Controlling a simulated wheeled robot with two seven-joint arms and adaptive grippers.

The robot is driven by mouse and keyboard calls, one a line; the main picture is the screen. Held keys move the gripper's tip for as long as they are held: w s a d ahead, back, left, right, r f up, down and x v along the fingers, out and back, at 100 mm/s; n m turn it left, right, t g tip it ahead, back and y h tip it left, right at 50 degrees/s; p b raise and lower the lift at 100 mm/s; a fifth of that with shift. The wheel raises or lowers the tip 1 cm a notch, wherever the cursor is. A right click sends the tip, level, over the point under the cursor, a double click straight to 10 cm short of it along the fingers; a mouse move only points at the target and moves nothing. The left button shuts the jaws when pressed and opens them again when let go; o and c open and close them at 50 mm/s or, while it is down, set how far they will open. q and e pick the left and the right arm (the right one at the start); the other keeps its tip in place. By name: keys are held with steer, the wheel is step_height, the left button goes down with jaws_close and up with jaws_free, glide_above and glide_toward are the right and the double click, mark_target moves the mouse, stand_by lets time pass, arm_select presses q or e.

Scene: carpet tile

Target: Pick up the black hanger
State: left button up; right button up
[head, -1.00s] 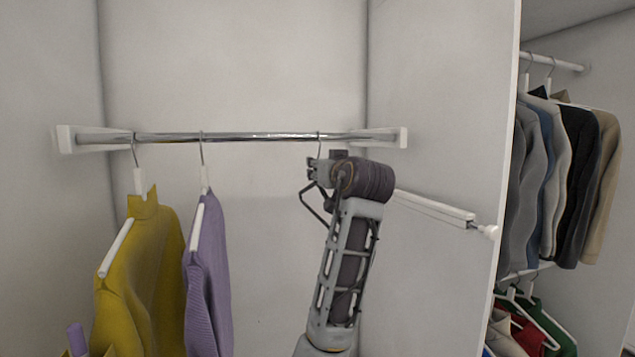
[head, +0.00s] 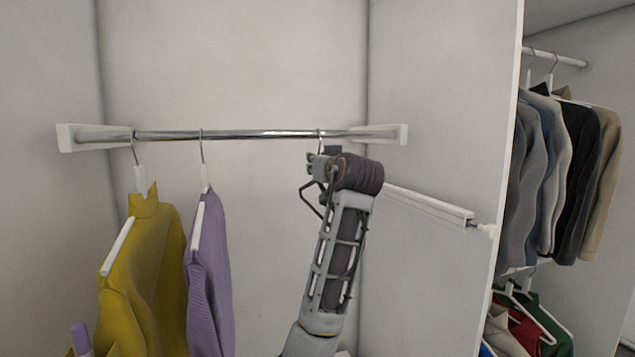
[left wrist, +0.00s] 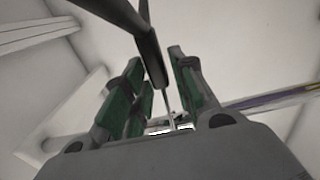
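The black hanger (head: 309,199) hangs by its thin hook from the chrome rail (head: 240,135), toward the rail's right end. In the head view my left gripper (head: 318,168) is just below the hook and hides much of the hanger. In the left wrist view the dark hanger (left wrist: 150,58) reaches down between the green-padded fingers of my left gripper (left wrist: 158,75). Gaps show beside the hanger, so the fingers look open around it. My right gripper is not in view.
A yellow garment (head: 150,270) and a purple garment (head: 208,270) hang on the rail at the left. A white bar (head: 430,206) sticks out along the side panel (head: 440,100) on the right. Several garments hang beyond that panel. The rail between the purple garment and the hanger is clear.

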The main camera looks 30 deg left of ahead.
arm_select(q)
jaws_close()
steer(key=shift+r, duration=0.2)
